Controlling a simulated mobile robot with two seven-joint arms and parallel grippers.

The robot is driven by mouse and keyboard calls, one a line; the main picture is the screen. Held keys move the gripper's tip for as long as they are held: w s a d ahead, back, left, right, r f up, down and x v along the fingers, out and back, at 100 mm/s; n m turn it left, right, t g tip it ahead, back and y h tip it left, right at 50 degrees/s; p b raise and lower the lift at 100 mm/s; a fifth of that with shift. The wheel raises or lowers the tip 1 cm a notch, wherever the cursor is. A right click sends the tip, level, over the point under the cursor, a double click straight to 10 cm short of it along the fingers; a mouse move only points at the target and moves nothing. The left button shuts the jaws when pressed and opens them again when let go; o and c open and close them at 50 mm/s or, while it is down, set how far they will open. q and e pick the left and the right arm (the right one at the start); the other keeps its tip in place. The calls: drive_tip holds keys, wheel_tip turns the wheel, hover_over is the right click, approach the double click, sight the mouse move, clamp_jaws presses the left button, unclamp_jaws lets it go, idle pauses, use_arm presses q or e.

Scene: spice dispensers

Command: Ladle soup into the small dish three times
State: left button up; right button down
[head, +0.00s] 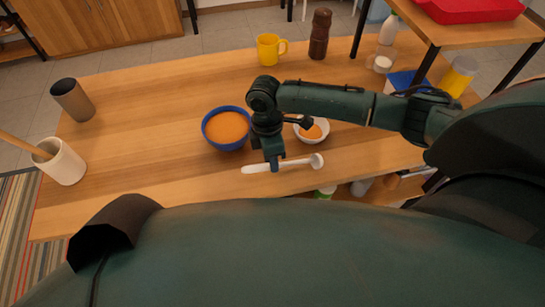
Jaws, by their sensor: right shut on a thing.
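A blue bowl (205,128) with orange soup (227,127) stands near the middle of the wooden table. A small white dish (324,139) is to its right and holds some orange soup (311,131); my right arm hides part of it. A white ladle (300,163) lies level in front of both, its cup end (317,161) to the right. My right gripper (274,166) comes in from the right and points down, shut on the ladle's handle. I cannot tell if the ladle touches the table. My left gripper is not in view.
A yellow mug (269,49) and brown pepper mill (320,34) stand at the back. A dark cup (73,100) and a white crock (62,164) are at the left. A raised wooden shelf (468,32) stands at the right. The table's left half (145,140) is mostly clear.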

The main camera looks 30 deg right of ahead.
drive_tip(key=c, duration=1.3)
unclamp_jaws()
drive_tip(key=shift+o, duration=0.2)
wheel_tip(320, 180, up, 13)
drive_tip(key=w, duration=0.2)
drive_tip(key=shift+w, duration=0.2)
drive_tip(key=shift+s, duration=0.15)
